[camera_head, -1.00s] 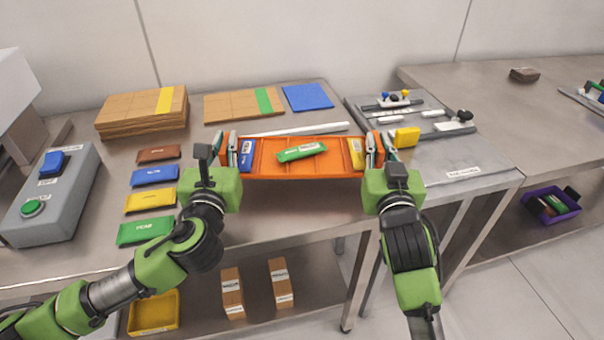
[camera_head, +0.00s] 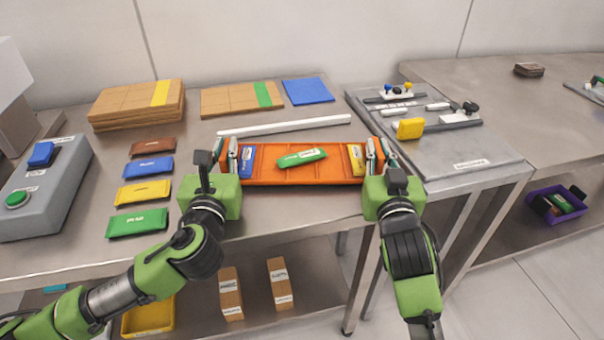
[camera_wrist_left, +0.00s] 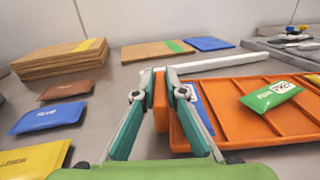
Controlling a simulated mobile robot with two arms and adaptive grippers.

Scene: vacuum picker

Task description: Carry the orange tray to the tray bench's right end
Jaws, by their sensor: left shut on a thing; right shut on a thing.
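The orange tray (camera_head: 270,172) is held level between my two grippers at the front of the bench in the head view. It holds a blue packet (camera_head: 246,162) at its left end, a green packet (camera_head: 301,158) in the middle and a yellow packet (camera_head: 356,158) at its right end. My left gripper (camera_head: 228,158) is shut on the tray's left end; the left wrist view shows its fingers either side of the orange end wall (camera_wrist_left: 161,103). My right gripper (camera_head: 379,158) is shut on the tray's right end. I cannot tell whether the tray touches the bench.
A white bar (camera_head: 285,126) lies behind the tray. Brown, blue, yellow and green packets (camera_head: 144,193) lie in a column to the left. A grey fixture plate (camera_head: 440,150) with a yellow block (camera_head: 410,129) is at right. Cardboard stacks (camera_head: 140,104) stand behind.

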